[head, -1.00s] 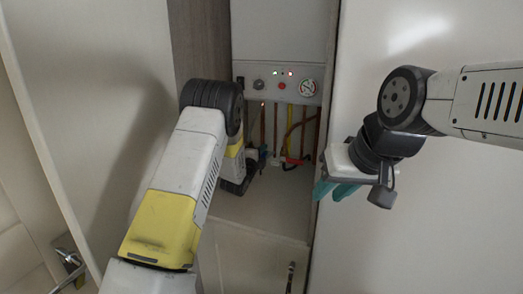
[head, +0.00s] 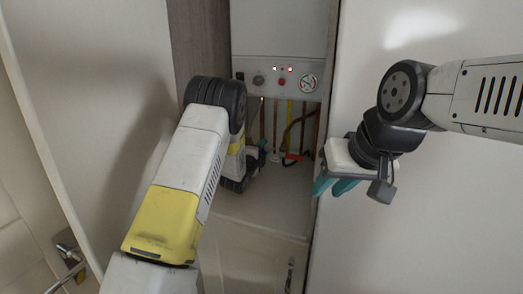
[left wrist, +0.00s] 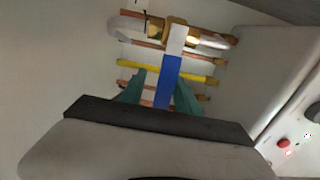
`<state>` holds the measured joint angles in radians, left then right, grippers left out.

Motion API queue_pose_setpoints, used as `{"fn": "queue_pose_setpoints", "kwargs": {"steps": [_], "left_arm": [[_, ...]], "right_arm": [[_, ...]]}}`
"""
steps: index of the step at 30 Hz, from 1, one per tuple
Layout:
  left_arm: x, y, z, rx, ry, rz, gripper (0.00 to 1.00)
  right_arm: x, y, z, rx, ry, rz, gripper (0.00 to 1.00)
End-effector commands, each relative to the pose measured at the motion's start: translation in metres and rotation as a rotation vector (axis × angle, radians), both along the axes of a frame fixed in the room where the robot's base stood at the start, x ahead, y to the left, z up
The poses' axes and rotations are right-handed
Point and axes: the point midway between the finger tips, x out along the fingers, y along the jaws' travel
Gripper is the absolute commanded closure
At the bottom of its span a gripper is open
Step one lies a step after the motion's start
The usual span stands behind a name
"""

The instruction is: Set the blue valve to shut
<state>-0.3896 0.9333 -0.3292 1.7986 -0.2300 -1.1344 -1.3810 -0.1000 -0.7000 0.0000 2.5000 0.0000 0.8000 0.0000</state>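The blue valve's handle (left wrist: 167,78) is a flat blue lever with a white end, in the middle of the left wrist view, over a brass fitting and copper pipes. My left gripper (left wrist: 158,80) is open, its green fingers on either side of the blue lever. I cannot tell whether a finger touches it. In the head view a bit of blue (head: 262,144) shows just right of my left gripper (head: 240,178), whose wrist hides the rest. My right gripper (head: 334,188) is empty and looks open, its teal fingers slightly apart, in front of the right-hand white panel.
A red valve (head: 291,158) sits on the pipes right of the blue one. Above is a control panel (head: 266,82) with knobs, lights and a gauge (head: 308,83). The narrow niche has a wooden side wall (head: 199,40) on the left and a bare floor (head: 275,205).

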Motion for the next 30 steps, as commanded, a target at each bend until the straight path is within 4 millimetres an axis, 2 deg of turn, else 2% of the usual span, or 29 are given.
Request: {"fn": "queue_pose_setpoints", "kwargs": {"steps": [7, 15, 19, 30], "left_arm": [[-0.008, 0.004, 0.0, -0.001, 0.001, 0.001, 0.62], [-0.051, 0.021, 0.0, -0.001, 0.002, 0.0, 0.62], [-0.065, 0.027, 0.0, -0.001, 0.001, 0.0, 0.62], [-0.072, 0.03, 0.0, 0.0, 0.0, 0.0, 0.62]], "right_arm": [[0.0, 0.0, 0.0, 0.0, 0.0, 0.0, 0.71], [0.0, 0.0, 0.0, 0.0, 0.0, 0.0, 0.71], [0.0, 0.0, 0.0, 0.0, 0.0, 0.0, 0.71], [0.0, 0.0, 0.0, 0.0, 0.0, 0.0, 0.71]]}}
